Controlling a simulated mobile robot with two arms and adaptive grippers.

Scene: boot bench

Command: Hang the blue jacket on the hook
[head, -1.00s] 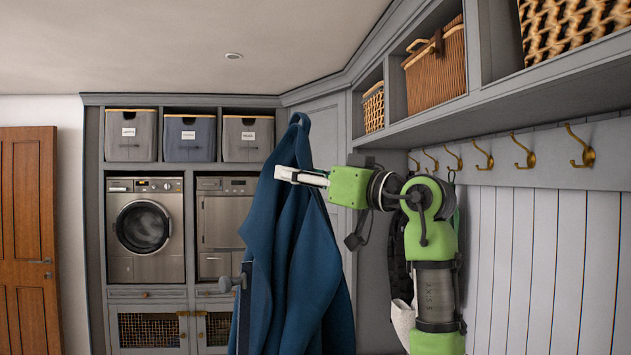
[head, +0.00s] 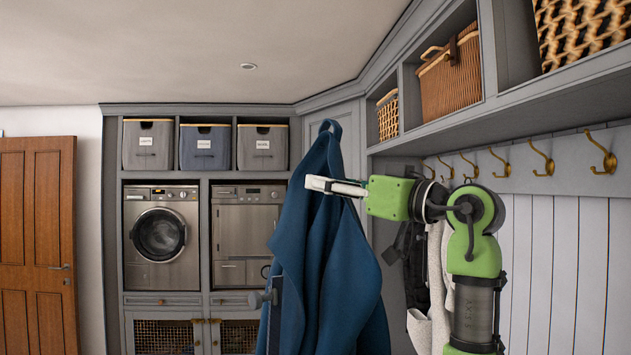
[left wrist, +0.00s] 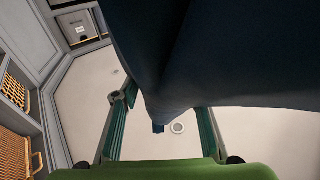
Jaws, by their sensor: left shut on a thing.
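The blue jacket (head: 325,270) hangs down in the middle of the head view, its peaked top above my fingers. My left gripper (head: 318,185) is shut on the jacket a little below that peak. In the left wrist view the dark jacket cloth (left wrist: 185,55) narrows between the fingers and covers much of the picture. A row of brass hooks (head: 541,158) runs along the grey rail on the right wall. The jacket is to the left of the hooks in the picture and apart from them. My right gripper is not in view.
Dark and whitish garments (head: 432,285) hang below the far hooks, partly behind my arm. A shelf with wicker baskets (head: 450,80) overhangs the hooks. A washing machine (head: 158,238) stands at the back left. The nearer hooks, such as the right one (head: 602,152), look bare.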

